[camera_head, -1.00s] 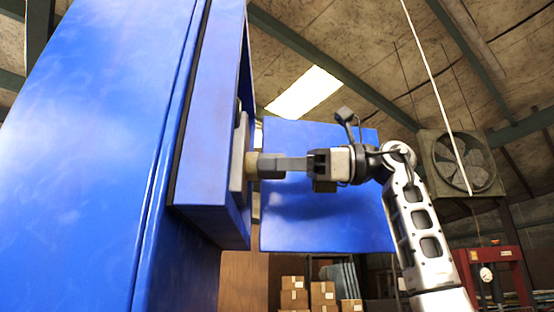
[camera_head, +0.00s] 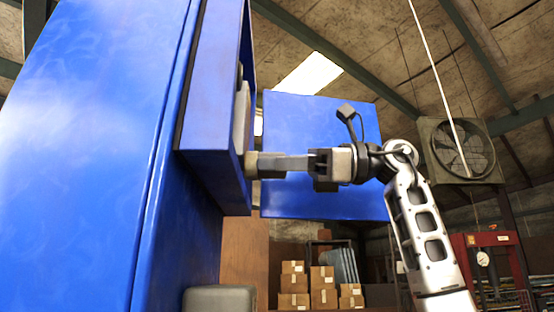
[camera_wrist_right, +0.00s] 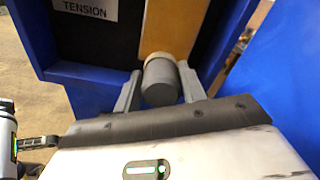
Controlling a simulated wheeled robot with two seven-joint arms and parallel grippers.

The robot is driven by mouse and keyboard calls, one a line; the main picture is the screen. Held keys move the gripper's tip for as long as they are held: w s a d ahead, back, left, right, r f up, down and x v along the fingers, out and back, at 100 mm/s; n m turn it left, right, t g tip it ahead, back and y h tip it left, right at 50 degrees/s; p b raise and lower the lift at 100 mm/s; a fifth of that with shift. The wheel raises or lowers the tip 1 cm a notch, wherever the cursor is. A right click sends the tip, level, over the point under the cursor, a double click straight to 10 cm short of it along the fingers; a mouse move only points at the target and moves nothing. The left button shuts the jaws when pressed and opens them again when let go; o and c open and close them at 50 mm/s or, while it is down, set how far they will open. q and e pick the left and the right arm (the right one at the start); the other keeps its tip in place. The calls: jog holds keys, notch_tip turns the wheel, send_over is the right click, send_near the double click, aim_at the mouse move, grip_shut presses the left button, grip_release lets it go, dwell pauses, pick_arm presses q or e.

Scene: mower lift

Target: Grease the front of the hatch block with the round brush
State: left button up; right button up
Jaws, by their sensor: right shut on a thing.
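My right gripper (camera_head: 288,162) is shut on the round brush (camera_head: 251,165), which it holds level with the bristle end pointing left. The hatch block (camera_head: 241,118) is a pale upright slab inside the blue open-sided hatch housing (camera_head: 212,95). The bristle end is at the block's lower end; whether it touches cannot be told. In the wrist view the brush's grey cylinder (camera_wrist_right: 160,85) sits between the fingers, its tan end against or just before a tan upright face (camera_wrist_right: 178,28), apparently the block's front. My left gripper is not in view.
The blue machine body (camera_head: 95,150) fills the left. A blue panel (camera_head: 320,200) stands behind my right gripper. A grey rounded thing (camera_head: 220,299) shows at the bottom edge. Cardboard boxes (camera_head: 322,288), a fan (camera_head: 462,150) and a red frame (camera_head: 490,240) are farther back.

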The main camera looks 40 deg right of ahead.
pick_arm(q)
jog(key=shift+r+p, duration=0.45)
jog(key=shift+p, duration=0.65)
pick_arm(e)
jog(key=v, duration=0.6)
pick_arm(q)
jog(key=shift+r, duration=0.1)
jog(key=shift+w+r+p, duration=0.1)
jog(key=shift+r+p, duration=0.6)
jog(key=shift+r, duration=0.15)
pick_arm(e)
jog(key=v, duration=0.3)
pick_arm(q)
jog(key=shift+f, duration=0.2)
